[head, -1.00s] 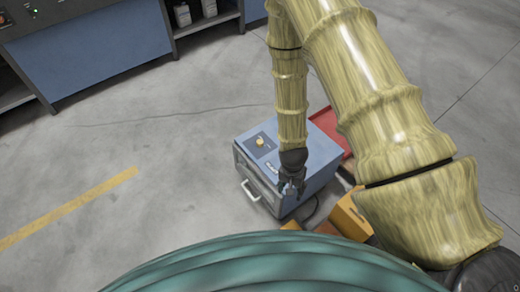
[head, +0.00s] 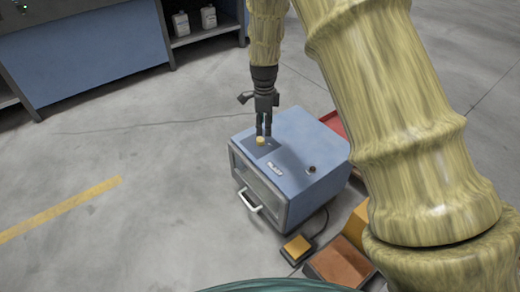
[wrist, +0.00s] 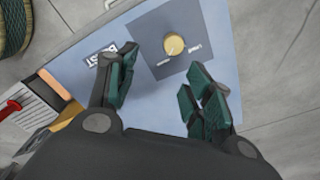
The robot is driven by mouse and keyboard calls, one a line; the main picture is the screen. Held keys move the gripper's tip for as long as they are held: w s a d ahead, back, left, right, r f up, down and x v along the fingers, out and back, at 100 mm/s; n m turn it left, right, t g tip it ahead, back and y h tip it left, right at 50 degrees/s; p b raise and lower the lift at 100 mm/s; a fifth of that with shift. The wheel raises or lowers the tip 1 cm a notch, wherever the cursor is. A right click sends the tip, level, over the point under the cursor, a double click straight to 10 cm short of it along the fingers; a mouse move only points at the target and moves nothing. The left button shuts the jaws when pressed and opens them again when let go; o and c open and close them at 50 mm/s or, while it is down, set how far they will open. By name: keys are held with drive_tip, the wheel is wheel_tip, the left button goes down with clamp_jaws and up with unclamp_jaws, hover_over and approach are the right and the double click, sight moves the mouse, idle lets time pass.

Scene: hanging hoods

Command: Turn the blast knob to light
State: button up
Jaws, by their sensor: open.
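The blast knob (head: 260,141) is a small round yellow knob on a dark panel on top of a blue cabinet (head: 300,190) with a front door and white handle. In the wrist view the knob (wrist: 174,45) sits on the grey panel (wrist: 160,65), with small white lettering at its lower left and right and a BLAST label beside the panel. A pointer mark shows on the knob's lower part. My gripper (head: 263,130) is open and points down just above the knob. In the wrist view its green-padded fingers (wrist: 158,95) stand apart; the knob is seen beyond them, apart from both.
A blue bench (head: 95,50) with white bottles stands at the back left. The left floor is clear.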

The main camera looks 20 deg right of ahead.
sight(261, 139)
drive_tip(key=shift+m, duration=0.8)
drive_tip(key=f+b, duration=0.2)
drive_tip(key=f, duration=0.1)
drive_tip(key=w+f+b, duration=0.1)
drive_tip(key=f+b, duration=0.1)
drive_tip(key=f, duration=0.1)
drive_tip(key=w+f+b, duration=0.1)
drive_tip(key=f+b, duration=0.1)
drive_tip(key=f, duration=0.1)
drive_tip(key=shift+w+a+b, duration=0.15)
drive_tip(key=shift+a+b, duration=0.25)
drive_tip(key=c, duration=1.1)
